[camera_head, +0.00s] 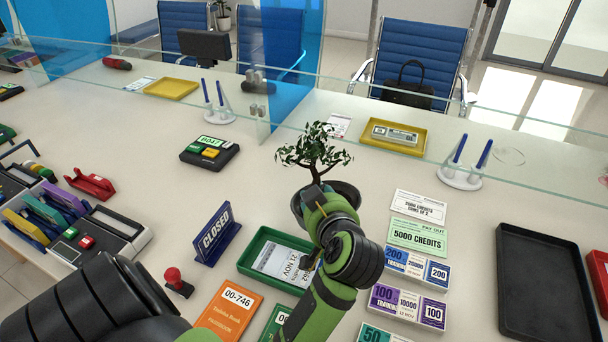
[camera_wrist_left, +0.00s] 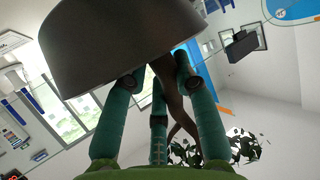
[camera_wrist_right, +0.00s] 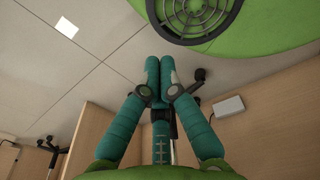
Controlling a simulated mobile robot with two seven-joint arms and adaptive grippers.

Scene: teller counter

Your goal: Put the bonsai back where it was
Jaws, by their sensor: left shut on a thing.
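The bonsai (camera_head: 315,150) has a brown trunk, small dark leaves and a dark round pot (camera_head: 345,192). It is upright at the middle of the counter, behind the green tray. My left gripper (camera_head: 325,208) is in front of it, its fingertips hidden in the head view. In the left wrist view my left gripper (camera_wrist_left: 158,75) is shut around the trunk (camera_wrist_left: 172,90), with the pot (camera_wrist_left: 120,45) close to the fingers. I cannot tell whether the pot touches the counter. My right gripper (camera_wrist_right: 160,75) is shut and empty near the floor, seen only in the right wrist view.
A green tray (camera_head: 247,262) with papers and a CLOSED sign (camera_head: 215,234) lie in front. Banknote bundles (camera_head: 415,268) lie to the right, beside a black tray (camera_head: 545,285). A keypad (camera_head: 209,153) stands left. A glass screen (camera_head: 400,105) runs along the back.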

